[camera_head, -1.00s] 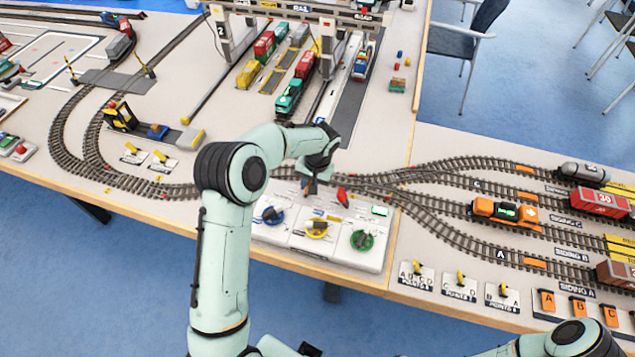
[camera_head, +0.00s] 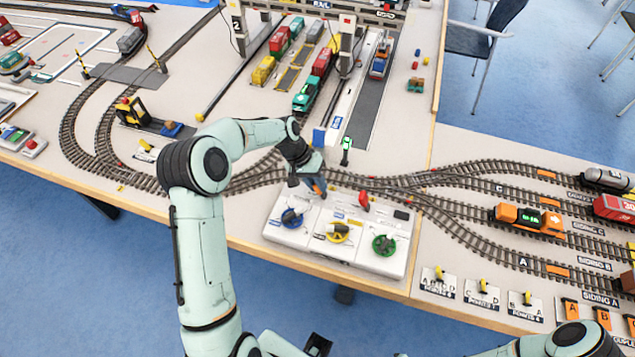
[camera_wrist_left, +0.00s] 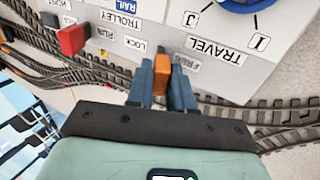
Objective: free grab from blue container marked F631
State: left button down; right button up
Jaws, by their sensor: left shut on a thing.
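The control panel (camera_head: 340,262) stands at the table's front edge, with blue (camera_head: 291,218), yellow (camera_head: 338,232) and green (camera_head: 384,245) knobs. My left gripper (camera_head: 316,187) is low at the panel's back left. In the left wrist view its fingers (camera_wrist_left: 163,88) are shut on an orange lever (camera_wrist_left: 163,73) beside a partly hidden label starting "FRE". A red lever (camera_head: 364,201) stands to its right, and also shows in the wrist view (camera_wrist_left: 73,39). A blue container (camera_head: 381,58) sits in the truck lane; no F631 mark is readable.
The gantry crane's legs (camera_head: 347,40) stand around rails with red, green and yellow wagons. A small signal (camera_head: 346,148) shows green behind the panel. Tracks curve close behind the panel, with an orange locomotive (camera_head: 528,219) at right.

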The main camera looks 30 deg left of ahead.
dwell(0.4)
pick_arm(q)
jog(key=c, duration=1.1)
grip_release()
jog(key=v, duration=1.3)
jog(key=shift+a+p, duration=0.2)
jog(key=shift+p, duration=0.1)
